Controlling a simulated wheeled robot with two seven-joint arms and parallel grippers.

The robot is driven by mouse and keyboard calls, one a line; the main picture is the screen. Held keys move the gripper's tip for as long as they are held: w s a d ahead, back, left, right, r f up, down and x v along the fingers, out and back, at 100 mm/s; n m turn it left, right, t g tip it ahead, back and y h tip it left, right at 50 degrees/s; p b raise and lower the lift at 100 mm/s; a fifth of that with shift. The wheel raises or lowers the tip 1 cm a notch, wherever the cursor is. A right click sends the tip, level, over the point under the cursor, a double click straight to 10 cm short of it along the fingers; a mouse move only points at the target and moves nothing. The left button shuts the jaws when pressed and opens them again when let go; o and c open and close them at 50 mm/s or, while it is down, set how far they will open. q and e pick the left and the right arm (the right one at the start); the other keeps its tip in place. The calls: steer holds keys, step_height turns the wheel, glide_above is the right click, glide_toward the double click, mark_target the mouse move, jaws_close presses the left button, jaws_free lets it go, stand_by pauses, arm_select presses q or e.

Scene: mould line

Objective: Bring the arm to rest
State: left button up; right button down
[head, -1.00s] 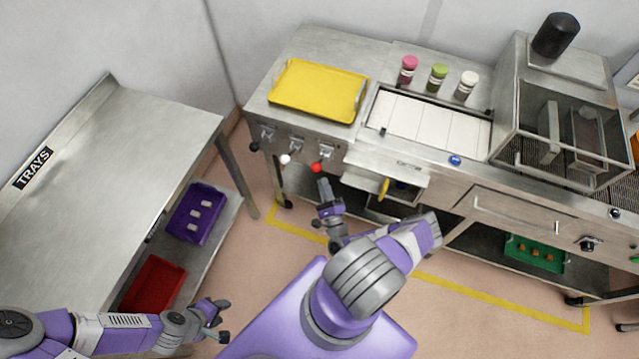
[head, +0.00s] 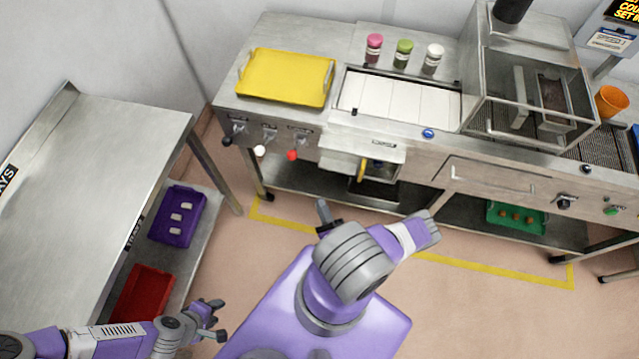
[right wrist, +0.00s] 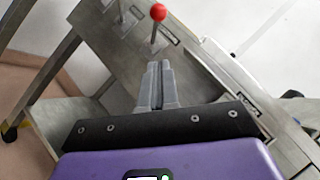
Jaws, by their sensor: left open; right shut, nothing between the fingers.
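My right gripper (head: 323,208) is in front of the steel machine, just beyond my right arm's thick grey joint, which hides much of it. In the right wrist view its two fingers (right wrist: 160,82) are together with nothing between them. A lever with a red knob (right wrist: 157,12) shows beyond the fingertips, apart from them. In the head view the red knob (head: 292,155) is up and left of the right gripper. My left gripper (head: 217,320) is open and empty at the lower left, beside the steel tray table (head: 95,170).
The machine bench (head: 290,35) carries a yellow tray (head: 287,77), several jars and a metal-framed enclosure (head: 530,85). A purple crate (head: 178,240) and red crate (head: 143,293) sit on the table's lower shelf. A green crate (head: 517,217) is under the machine. Floor between is clear.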

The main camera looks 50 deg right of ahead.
stand_by(0.5)
steer(key=w+a+r+n+y+b, duration=0.1)
steer(key=w+a+n+y, duration=0.3)
steer(key=a+y, duration=0.45)
steer(key=w+a+n+y, duration=0.3)
steer(key=a+n+y, duration=0.2)
steer(key=a+y, duration=0.4)
steer(key=s+a+n+g+y+b, duration=0.1)
steer(key=s+a+n+g+y, duration=0.1)
steer(key=a+n+g+y, duration=0.55)
steer(key=s+a+f+n+g+h+b, duration=0.1)
steer(key=s+a+f+n+g+h, duration=0.15)
steer(key=s+n+g, duration=0.4)
steer(key=s+a+f+n+g+h+b, duration=0.1)
steer(key=s+a+f+g+h, duration=0.2)
steer(key=g, duration=0.7)
steer(key=w+d+r+n+t+h+b, duration=0.2)
steer(key=w+d+r+n+t+h, duration=0.1)
steer(key=w, duration=0.4)
steer(key=shift+w+d+r+t+h, duration=0.25)
steer(key=shift+d+r+t+h, duration=0.2)
steer(key=shift+d+t+h, duration=0.6)
